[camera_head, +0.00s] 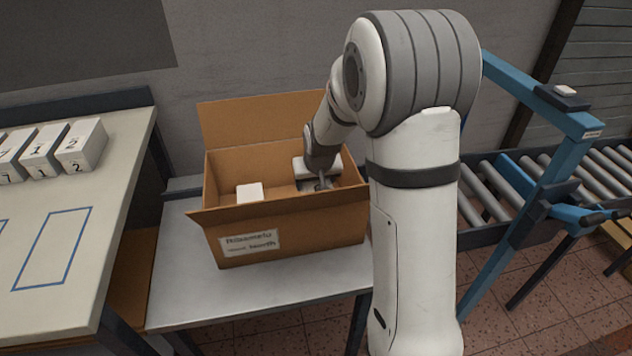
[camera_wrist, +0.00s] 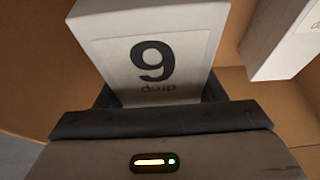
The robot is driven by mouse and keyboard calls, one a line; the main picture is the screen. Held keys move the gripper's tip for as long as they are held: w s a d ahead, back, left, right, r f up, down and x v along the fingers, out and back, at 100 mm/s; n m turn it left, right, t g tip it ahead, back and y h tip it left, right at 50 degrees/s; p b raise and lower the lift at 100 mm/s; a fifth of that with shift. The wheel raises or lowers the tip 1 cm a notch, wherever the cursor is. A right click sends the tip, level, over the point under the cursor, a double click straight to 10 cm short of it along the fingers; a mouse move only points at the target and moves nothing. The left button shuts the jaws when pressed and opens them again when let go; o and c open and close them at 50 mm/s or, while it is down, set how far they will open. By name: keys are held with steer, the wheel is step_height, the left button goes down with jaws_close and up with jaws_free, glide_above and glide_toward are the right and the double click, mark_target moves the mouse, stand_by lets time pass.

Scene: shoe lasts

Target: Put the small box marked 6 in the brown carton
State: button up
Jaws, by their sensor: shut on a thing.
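My gripper (camera_head: 322,182) reaches down inside the open brown carton (camera_head: 285,250), in its right part. In the wrist view my gripper (camera_wrist: 160,98) has its dark fingers on both sides of a small white box (camera_wrist: 110,50) and is shut on it. The box's mark looks like a 9 here, but the small lettering under it looks inverted, which fits a 6 seen upside down. In the head view my gripper mostly hides this box. I cannot tell whether it touches the carton floor.
Another white box (camera_head: 250,192) stands in the carton's left part; a white box also shows in the wrist view (camera_wrist: 275,40). The carton stands on a grey table (camera_head: 190,290). Several numbered boxes (camera_head: 82,145) stand on the left table (camera_head: 90,240). A roller conveyor (camera_head: 490,190) is at right.

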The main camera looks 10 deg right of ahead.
steer(key=shift+f+b, duration=0.55)
steer(key=o, duration=1.1)
steer(key=shift+r, duration=0.1)
steer(key=shift+r+p, duration=0.35)
steer(key=shift+p, duration=0.1)
steer(key=p+v, duration=0.1)
steer(key=v, duration=1.1)
steer(key=shift+r, duration=0.2)
steer(key=shift+p, duration=0.35)
